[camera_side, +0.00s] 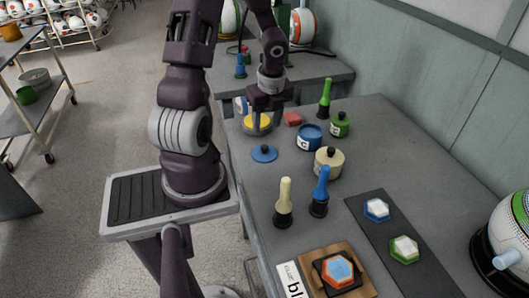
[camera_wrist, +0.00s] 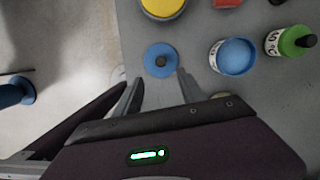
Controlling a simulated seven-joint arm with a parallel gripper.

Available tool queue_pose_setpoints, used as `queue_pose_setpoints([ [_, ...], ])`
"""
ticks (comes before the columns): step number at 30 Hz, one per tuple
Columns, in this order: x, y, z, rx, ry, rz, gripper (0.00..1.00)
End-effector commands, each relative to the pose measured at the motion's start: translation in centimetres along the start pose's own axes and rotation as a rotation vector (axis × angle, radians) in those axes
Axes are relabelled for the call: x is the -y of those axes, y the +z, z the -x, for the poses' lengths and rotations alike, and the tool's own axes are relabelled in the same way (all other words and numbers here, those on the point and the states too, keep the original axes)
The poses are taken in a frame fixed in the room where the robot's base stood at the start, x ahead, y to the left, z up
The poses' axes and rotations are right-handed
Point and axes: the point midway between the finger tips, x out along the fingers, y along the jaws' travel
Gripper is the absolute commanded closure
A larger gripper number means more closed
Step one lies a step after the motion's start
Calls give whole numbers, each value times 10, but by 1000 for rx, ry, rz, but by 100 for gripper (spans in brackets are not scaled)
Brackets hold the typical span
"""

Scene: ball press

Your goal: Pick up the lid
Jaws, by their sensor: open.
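The lid is a blue disc (camera_side: 264,153) with a dark knob, lying flat on the grey table, off any pot. In the wrist view the lid (camera_wrist: 160,61) lies just beyond my fingertips, about centred between them. My gripper (camera_side: 262,118) is open and empty. In the side view it hangs above the table, in front of the yellow pot (camera_side: 250,126). A blue pot (camera_side: 310,142) without a lid stands to the right of the lid; it also shows in the wrist view (camera_wrist: 233,63).
A green pot (camera_side: 340,130) and a cream pot (camera_side: 327,171), both with dark knobs, stand to the right. A red block (camera_side: 293,119) lies behind. Cream (camera_side: 284,200) and blue (camera_side: 320,190) handled tools stand in front.

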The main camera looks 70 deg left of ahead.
Motion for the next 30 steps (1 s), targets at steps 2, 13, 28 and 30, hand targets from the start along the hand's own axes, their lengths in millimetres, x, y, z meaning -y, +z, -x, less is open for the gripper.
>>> queue_pose_setpoints([
  [2, -5, 1, -23, -53, 3, -87, 53],
  [13, 1, 2, -80, -81, -3, -154, 53],
  [28, 2, 2, -105, -78, -4, -148, 74],
  [30, 2, 2, -105, -78, -4, -148, 88],
])
